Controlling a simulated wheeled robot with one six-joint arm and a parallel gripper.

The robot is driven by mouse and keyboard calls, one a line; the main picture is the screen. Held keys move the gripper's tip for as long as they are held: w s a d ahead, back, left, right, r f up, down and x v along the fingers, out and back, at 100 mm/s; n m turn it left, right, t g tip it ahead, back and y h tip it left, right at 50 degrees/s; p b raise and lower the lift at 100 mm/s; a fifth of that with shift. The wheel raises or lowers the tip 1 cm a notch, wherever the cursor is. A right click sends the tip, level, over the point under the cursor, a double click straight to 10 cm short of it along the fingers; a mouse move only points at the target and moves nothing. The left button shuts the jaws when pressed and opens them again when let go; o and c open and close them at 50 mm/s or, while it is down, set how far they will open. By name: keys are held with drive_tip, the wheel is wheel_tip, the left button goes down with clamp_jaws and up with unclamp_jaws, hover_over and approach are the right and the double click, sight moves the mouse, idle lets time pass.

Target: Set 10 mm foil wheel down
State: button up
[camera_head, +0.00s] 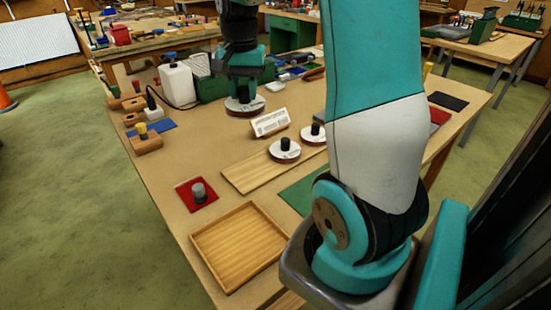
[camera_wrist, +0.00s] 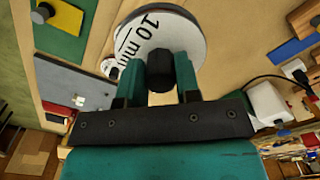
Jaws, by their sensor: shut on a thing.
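The 10 mm foil wheel (camera_head: 245,106) is a white-topped disc with a brown rim and a black knob. Its "10 mm" lettering shows in the wrist view (camera_wrist: 150,32). My gripper (camera_head: 243,88) is shut on the knob, with a finger on either side of it in the wrist view (camera_wrist: 159,72). The wheel is behind the small white label stand (camera_head: 270,122); I cannot tell whether it touches the table. Two similar wheels, a nearer one (camera_head: 285,151) and a farther one (camera_head: 313,134), sit at the wooden board (camera_head: 247,177).
A shallow wooden tray (camera_head: 196,246) lies at the table's near edge. A red mat (camera_head: 183,191) bears a grey knobbed piece (camera_head: 199,192). A white container (camera_head: 178,84), a green box (camera_head: 211,90) and wooden blocks (camera_head: 147,144) stand left and behind. My arm hides the table's right part.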

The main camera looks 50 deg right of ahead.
wheel_tip(320, 180, down, 19)
drive_tip(key=shift+f+p, duration=0.2)
drive_tip(key=shift+p, duration=0.7)
drive_tip(key=shift+f, duration=0.1)
drive_tip(key=o, duration=0.8)
drive_tip(key=shift+o, duration=0.4)
wheel_tip(320, 180, up, 12)
drive_tip(key=b, duration=0.2)
drive_tip(key=s+a+r+n+y, duration=0.1)
drive_tip(key=s+a+r+n, duration=0.2)
drive_tip(key=a, duration=0.5)
drive_tip(key=a+r+n+y, duration=0.1)
drive_tip(key=a+r+n, duration=0.3)
drive_tip(key=a, duration=0.5)
drive_tip(key=s+a+r+n+y, duration=0.2)
drive_tip(key=s+a+n, duration=1)
drive_tip(key=s+a, duration=0.1)
drive_tip(key=shift+s+a, duration=0.4)
drive_tip(key=shift+s, duration=0.2)
